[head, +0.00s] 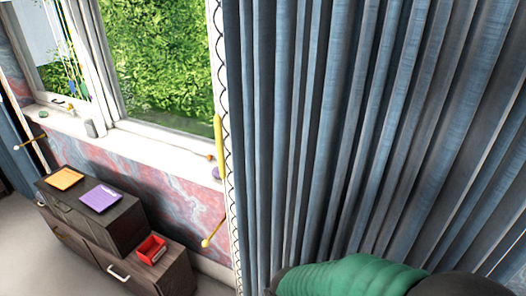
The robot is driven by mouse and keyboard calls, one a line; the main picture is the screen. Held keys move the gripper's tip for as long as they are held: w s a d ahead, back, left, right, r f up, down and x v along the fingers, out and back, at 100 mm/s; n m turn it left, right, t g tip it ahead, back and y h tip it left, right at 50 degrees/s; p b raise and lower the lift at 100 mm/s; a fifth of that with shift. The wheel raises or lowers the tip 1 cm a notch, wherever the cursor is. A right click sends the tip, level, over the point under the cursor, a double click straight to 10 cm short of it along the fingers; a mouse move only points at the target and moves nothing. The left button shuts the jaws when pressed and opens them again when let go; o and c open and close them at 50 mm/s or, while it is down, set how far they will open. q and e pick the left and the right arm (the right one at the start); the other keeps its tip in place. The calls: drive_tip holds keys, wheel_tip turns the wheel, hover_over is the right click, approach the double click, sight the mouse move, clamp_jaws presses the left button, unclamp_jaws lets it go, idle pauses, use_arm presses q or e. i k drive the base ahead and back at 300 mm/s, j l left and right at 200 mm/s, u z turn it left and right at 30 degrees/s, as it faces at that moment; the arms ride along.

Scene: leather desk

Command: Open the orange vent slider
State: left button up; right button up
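A flat orange panel (66,178) lies on top of a dark wooden cabinet (120,222) at the lower left of the head view. It looks like the orange vent slider, but it is small and I cannot tell its slider position. A similar purple panel (101,198) lies to its right on the same top. Neither of my grippers shows in the head view, and no fingers are near the orange panel.
A large blue-grey curtain (350,120) fills the right half. A red open box (151,248) sits on the lower cabinet section (172,272). Small items line the window sill (150,143) behind. Bare floor (30,240) shows at left.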

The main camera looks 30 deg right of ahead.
sight(209, 156)
drive_tip(key=z, duration=0.45)
drive_tip(key=i+j+u, duration=0.1)
drive_tip(key=i+j, duration=0.35)
drive_tip(key=i+j+u, duration=0.1)
drive_tip(key=i+j, duration=0.3)
drive_tip(key=i, duration=0.15)
drive_tip(key=i+j+u, duration=0.1)
drive_tip(key=i+j, duration=0.25)
drive_tip(key=i, duration=0.2)
